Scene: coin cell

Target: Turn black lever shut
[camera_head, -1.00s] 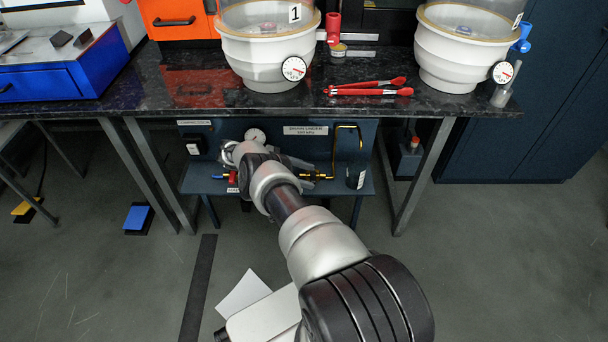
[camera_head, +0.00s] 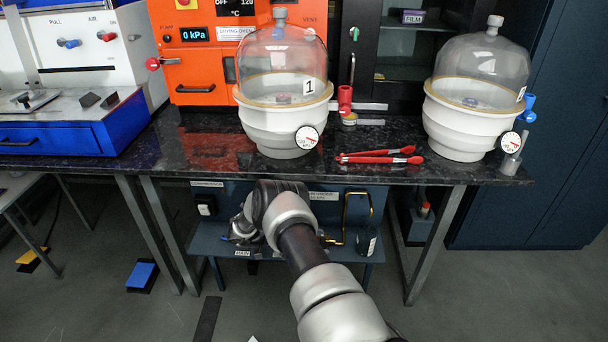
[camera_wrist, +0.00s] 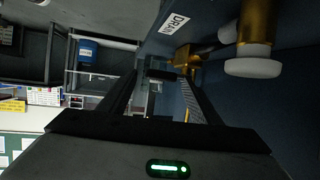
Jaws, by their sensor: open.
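In the wrist view, my gripper (camera_wrist: 162,80) is open, with its two dark fingers apart. A brass valve (camera_wrist: 184,58) sits close beyond the right fingertip, under the DRAIN label (camera_wrist: 176,22). A small dark bar (camera_wrist: 160,73) shows between the fingertips, beside the brass valve. It looks like the black lever, but its turn position and any contact with the fingers are unclear. In the head view, my gripper (camera_head: 242,228) is at the low shelf under the bench, partly behind my arm. The lever cannot be made out there.
A blue panel (camera_head: 207,188) backs the low shelf (camera_head: 215,240). A brass pipe loop (camera_head: 371,208) stands right of my arm. A large brass fitting with a pale disc (camera_wrist: 254,67) is close at right in the wrist view. Bench legs (camera_head: 432,250) flank the shelf.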

